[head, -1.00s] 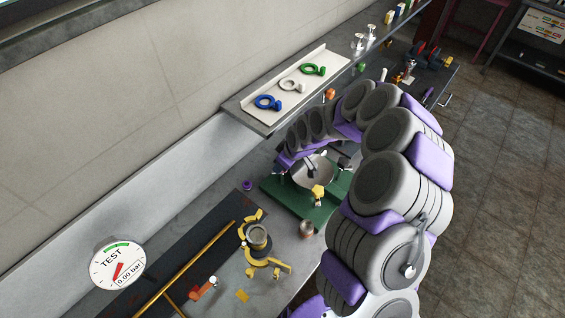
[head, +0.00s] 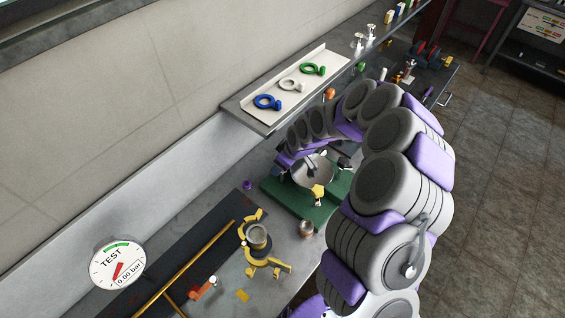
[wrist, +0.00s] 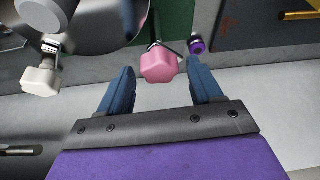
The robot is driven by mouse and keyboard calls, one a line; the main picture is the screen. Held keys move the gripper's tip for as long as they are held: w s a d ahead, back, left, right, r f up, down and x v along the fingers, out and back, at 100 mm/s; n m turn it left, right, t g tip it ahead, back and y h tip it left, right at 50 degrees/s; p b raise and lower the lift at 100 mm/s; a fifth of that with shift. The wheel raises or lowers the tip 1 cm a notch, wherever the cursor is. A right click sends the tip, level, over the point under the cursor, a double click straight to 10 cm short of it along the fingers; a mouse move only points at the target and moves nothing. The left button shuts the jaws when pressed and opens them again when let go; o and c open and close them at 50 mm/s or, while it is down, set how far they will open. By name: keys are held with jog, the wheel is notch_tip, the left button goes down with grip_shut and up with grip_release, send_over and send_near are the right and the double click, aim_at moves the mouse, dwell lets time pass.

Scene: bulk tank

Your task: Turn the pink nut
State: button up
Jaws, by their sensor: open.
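The pink nut (wrist: 159,64) shows in the wrist view, a faceted pink knob on a thin metal bolt at the edge of the green base. My gripper (wrist: 163,82) is open, its two blue fingers apart, with the pink nut just beyond and between the fingertips. I see no contact between them. In the head view my arm hides the pink nut and most of my gripper. The round metal vessel (head: 318,174) stands on the green base (head: 292,206), with a yellow nut (head: 318,192) at its front.
In the wrist view a white nut (wrist: 40,80) is at left and a small purple piece (wrist: 197,45) lies right of the pink nut. A shelf (head: 258,117) with coloured rings overhangs the bench. A yellow clamp (head: 268,263) and a copper cup (head: 306,229) stand in front.

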jog(key=v, duration=1.7)
jog(key=shift+d, duration=0.1)
jog(key=s+d+m+g+h+b, duration=0.1)
jog(key=s+d+m, duration=0.4)
jog(key=s, duration=1.3)
jog(key=s+d+r+m+g+h+b, duration=0.1)
jog(key=s+d+m+b, duration=0.4)
jog(key=s, duration=1.3)
jog(key=shift+d+m+g+h+b, duration=0.4)
jog(key=shift+m+g+h, duration=0.3)
jog(key=shift+g, duration=0.4)
